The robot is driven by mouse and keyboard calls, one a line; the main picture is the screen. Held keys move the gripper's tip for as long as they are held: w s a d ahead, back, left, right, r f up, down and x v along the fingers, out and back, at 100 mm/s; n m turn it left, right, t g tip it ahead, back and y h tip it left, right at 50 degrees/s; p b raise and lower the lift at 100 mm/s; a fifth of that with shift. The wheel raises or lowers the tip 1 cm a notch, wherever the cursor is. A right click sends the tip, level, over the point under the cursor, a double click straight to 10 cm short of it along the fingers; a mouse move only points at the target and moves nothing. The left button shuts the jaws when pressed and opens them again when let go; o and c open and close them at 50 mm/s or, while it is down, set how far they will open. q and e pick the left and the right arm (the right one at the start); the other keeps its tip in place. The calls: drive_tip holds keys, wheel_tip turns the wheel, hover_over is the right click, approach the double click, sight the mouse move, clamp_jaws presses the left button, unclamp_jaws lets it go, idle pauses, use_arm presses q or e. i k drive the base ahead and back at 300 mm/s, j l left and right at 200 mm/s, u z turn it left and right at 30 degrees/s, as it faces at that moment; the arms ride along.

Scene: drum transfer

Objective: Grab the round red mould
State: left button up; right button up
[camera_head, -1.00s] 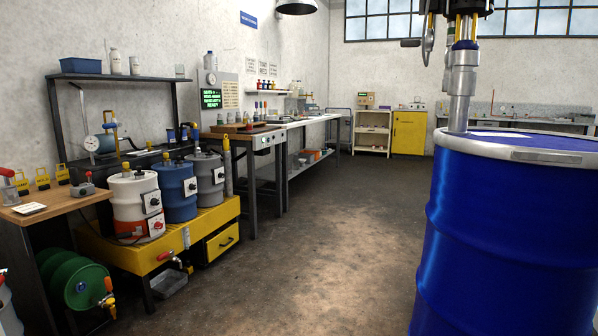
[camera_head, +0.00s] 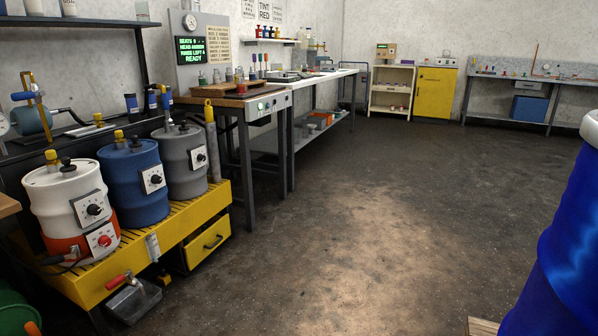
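I cannot make out a round red mould for certain in the head view. Small red and orange things (camera_head: 321,118) sit on the lower shelf of the long bench, too small to tell their shape. On the near bench top lies a brown board (camera_head: 232,90) with small jars and upright sticks behind it. Neither of my grippers shows in the view.
A yellow stand (camera_head: 190,226) bears a white-and-orange, a blue and a grey drum at the left. A big blue drum (camera_head: 565,245) stands at the right edge. The long bench (camera_head: 335,82) runs along the wall. The floor (camera_head: 370,220) between is open.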

sight(241, 86)
drive_tip(key=i, duration=0.75)
drive_tip(key=i+l+u, duration=0.15)
drive_tip(key=i, duration=1.3)
drive_tip(key=i+l+u, duration=0.1)
drive_tip(key=i+u, duration=0.35)
drive_tip(key=i+l+u, duration=0.25)
drive_tip(key=u, duration=0.25)
drive_tip(key=i+l+u, duration=0.6)
drive_tip(key=l+u, duration=0.35)
drive_tip(key=j, duration=0.1)
